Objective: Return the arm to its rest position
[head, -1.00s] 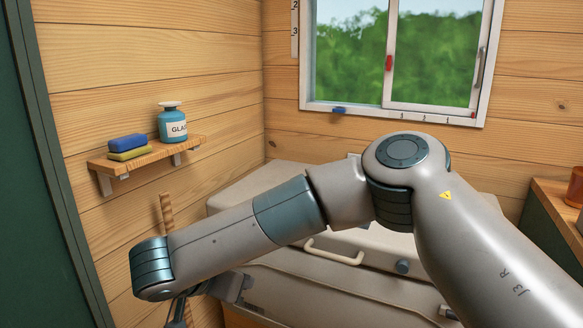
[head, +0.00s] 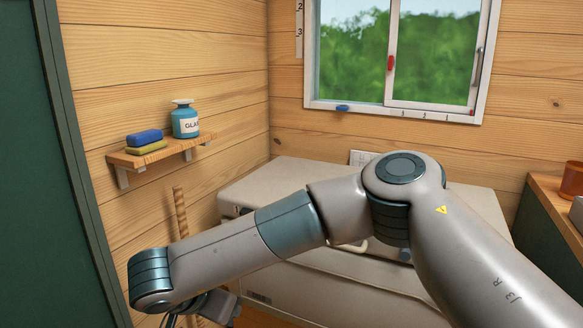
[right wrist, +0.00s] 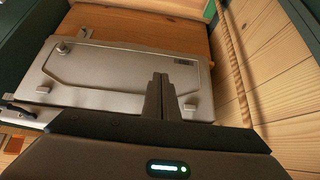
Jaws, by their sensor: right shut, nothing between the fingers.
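My right arm (head: 285,220) comes in from the right, bends at the elbow and reaches to the lower left. Its wrist end hangs low at the left edge of the box, with the gripper mostly cut off by the bottom of the head view. In the right wrist view my right gripper (right wrist: 160,92) has its fingers together with nothing between them. It is in front of a grey metal panel (right wrist: 115,75); I cannot tell whether it touches. My left gripper is in neither view.
A large beige box (head: 290,178) stands below the window (head: 400,55), partly behind my arm. A wall shelf (head: 165,152) holds sponges (head: 145,138) and a blue bottle (head: 186,123). A green panel (head: 30,180) is close on the left. A counter (head: 550,225) stands right.

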